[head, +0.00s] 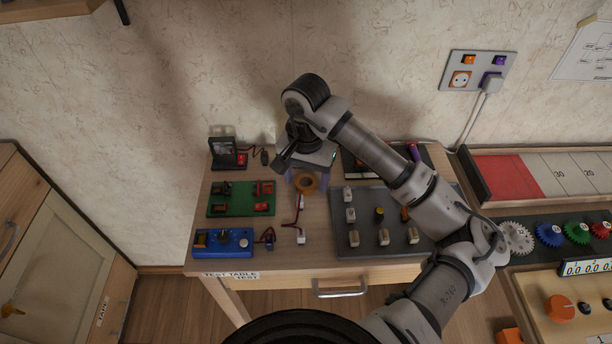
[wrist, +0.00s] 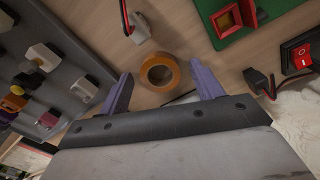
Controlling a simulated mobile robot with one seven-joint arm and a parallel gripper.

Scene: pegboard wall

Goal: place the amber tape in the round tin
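The amber tape (head: 306,183) is an orange-brown ring with a dark centre, lying flat on the wooden test table. In the wrist view the amber tape (wrist: 160,73) sits ahead of and between my two purple fingers. My gripper (head: 305,178) is above the table at the tape. In the wrist view my gripper (wrist: 163,82) is open, its fingers spread on either side of the tape with gaps between. I cannot make out a round tin in either view.
A green board (head: 241,198) and a blue box (head: 223,242) stand left of the tape. A grey panel (head: 350,246) with several small blocks lies to the right. A white connector (head: 301,238) on a red cable lies in front of the tape. The wall is close behind the table.

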